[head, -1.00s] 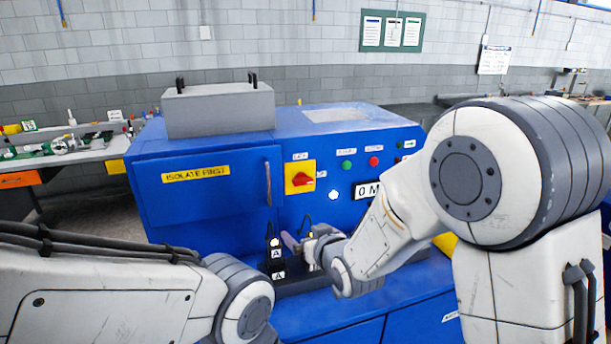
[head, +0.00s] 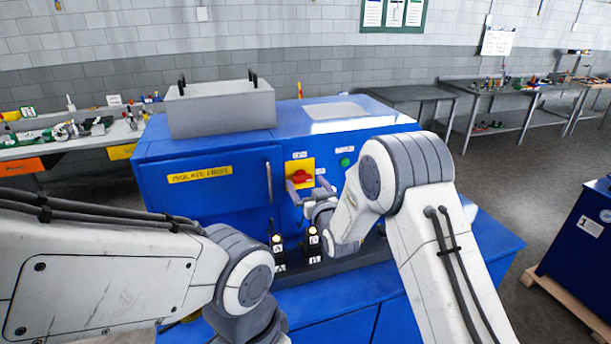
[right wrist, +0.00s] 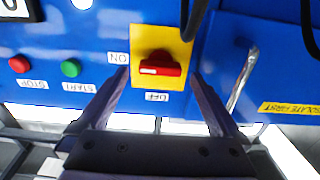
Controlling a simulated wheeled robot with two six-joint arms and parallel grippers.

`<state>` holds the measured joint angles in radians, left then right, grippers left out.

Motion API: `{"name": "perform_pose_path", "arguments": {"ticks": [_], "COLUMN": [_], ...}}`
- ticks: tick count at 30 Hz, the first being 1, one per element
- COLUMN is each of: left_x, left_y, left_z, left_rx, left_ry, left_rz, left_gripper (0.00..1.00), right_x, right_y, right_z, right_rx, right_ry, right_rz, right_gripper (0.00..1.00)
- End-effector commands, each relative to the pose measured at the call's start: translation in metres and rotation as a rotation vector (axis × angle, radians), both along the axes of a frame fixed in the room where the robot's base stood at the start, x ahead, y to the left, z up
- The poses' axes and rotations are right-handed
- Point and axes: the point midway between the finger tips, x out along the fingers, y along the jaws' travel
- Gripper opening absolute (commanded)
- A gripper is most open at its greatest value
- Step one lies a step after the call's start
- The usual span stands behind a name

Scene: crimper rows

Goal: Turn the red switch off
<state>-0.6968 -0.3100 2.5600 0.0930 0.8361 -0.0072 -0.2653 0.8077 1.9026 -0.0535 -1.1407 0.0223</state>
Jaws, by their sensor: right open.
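The red switch (head: 301,177) is a knob on a yellow plate (head: 292,165) on the blue machine's front. In the right wrist view, which is upside down, the red switch (right wrist: 160,68) lies level. Its white mark points to the ON label (right wrist: 118,58); the OFF label (right wrist: 157,97) is on the plate's other side. My right gripper (head: 309,188) is open in front of the switch. In the right wrist view its fingers (right wrist: 160,76) stand either side of the knob, apart from it. My left arm shows at lower left; its gripper is out of view.
Green START (right wrist: 70,68) and red STOP (right wrist: 19,64) buttons are beside the switch. Black blocks with lit tops (head: 278,245) stand on a ledge below. A door handle (head: 269,182) is left of the switch. A grey box (head: 220,108) sits on top.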

Motion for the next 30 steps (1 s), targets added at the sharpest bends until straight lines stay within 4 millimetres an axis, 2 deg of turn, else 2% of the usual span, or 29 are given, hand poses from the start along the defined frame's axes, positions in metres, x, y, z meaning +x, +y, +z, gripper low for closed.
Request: {"name": "perform_pose_path", "arguments": {"ticks": [5,14,18,21,30], "left_x": [0.0,0.0,0.0,0.0,0.0], "left_y": [0.0,0.0,0.0,0.0,0.0], "left_z": [0.007,0.007,0.007,0.007,-0.005], "left_rx": [0.0,0.0,0.0,0.0,0.0], "left_ry": [0.0,0.0,0.0,0.0,0.0], "left_rz": [0.001,0.001,0.001,0.001,0.0], "left_gripper": [0.5,0.5,0.5,0.5,0.5], "right_x": [0.011,0.012,0.012,0.012,0.012], "right_y": [0.004,0.004,0.004,0.004,0.005], "right_z": [0.0,-0.001,-0.001,-0.001,-0.002], "right_rx": [0.0,0.0,0.0,0.0,-0.036], "right_ry": [0.001,0.001,0.001,0.001,-0.015], "right_rz": [0.0,0.0,0.0,0.001,0.001], "right_gripper": [1.0,1.0,0.46,0.14,0.14]}}
